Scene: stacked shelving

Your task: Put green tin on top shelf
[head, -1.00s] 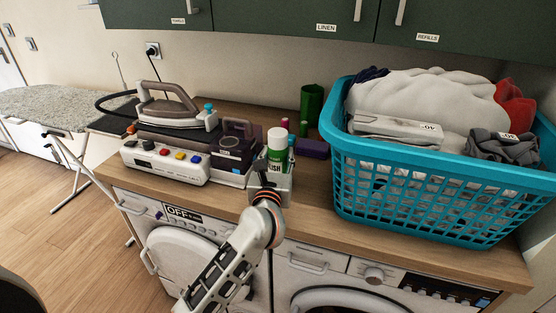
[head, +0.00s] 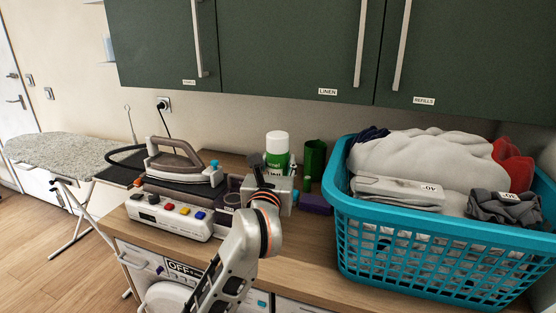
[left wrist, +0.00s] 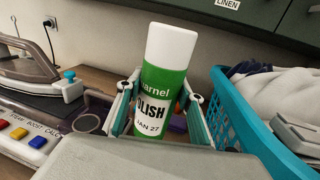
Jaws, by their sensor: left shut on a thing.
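The green tin (head: 277,152) is a can with a white cap, lettered POLISH. It stands nearly upright between the fingers of my left gripper (head: 272,178), which is shut on it, raised over the counter. The left wrist view shows the tin (left wrist: 163,85) close up, a finger on each side; its lower end is hidden. My right gripper is in no view. No open top shelf is plain to see; closed dark green cupboards (head: 290,50) labelled LINEN and REFILLS hang above.
A turquoise laundry basket (head: 430,245) full of cloth stands close on the right. An iron (head: 185,165) on its white base (head: 165,220) stands left. A dark green cylinder (head: 315,158) and a purple box (head: 315,203) stand behind the gripper.

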